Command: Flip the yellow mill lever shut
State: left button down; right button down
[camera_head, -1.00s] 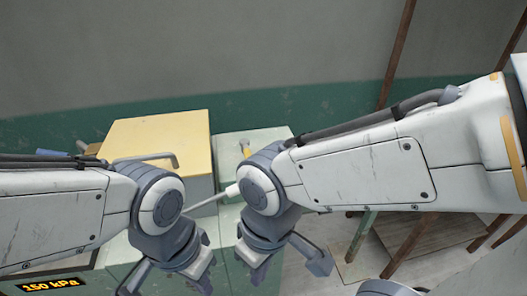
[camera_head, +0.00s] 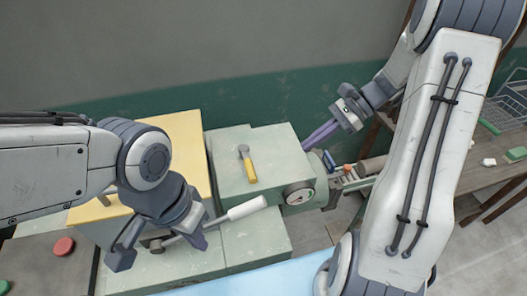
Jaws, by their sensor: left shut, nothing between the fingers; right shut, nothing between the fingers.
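The yellow lever (camera_head: 250,170) lies on top of the pale green mill housing (camera_head: 268,143), with its grey pivot at the back and its yellow handle pointing toward the front. My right gripper (camera_head: 309,146) is shut and empty, beside the housing's right edge, to the right of the lever and apart from it. My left gripper (camera_head: 197,238) is shut and empty, in front of the yellow-topped box and left of a white-handled rod (camera_head: 247,208). Whether it touches the rod's metal part, I cannot tell.
The yellow-topped box (camera_head: 185,145) stands left of the housing. A round gauge (camera_head: 299,193) and a barrel-like part (camera_head: 345,183) stick out at the housing's right. A red button (camera_head: 64,246) is at the lower left. A wooden bench (camera_head: 470,170) with a wire basket (camera_head: 508,105) stands right.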

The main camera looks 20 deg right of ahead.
aim_at(248, 163)
jog(key=shift+w, duration=0.15)
jog(key=p+x, duration=0.2)
jog(key=x, duration=0.7)
jog(key=shift+a+r, duration=0.1)
jog(key=shift+a, duration=0.05)
jog(key=a+p, duration=0.2)
jog(key=a, duration=0.1)
jog(key=shift+a, duration=0.7)
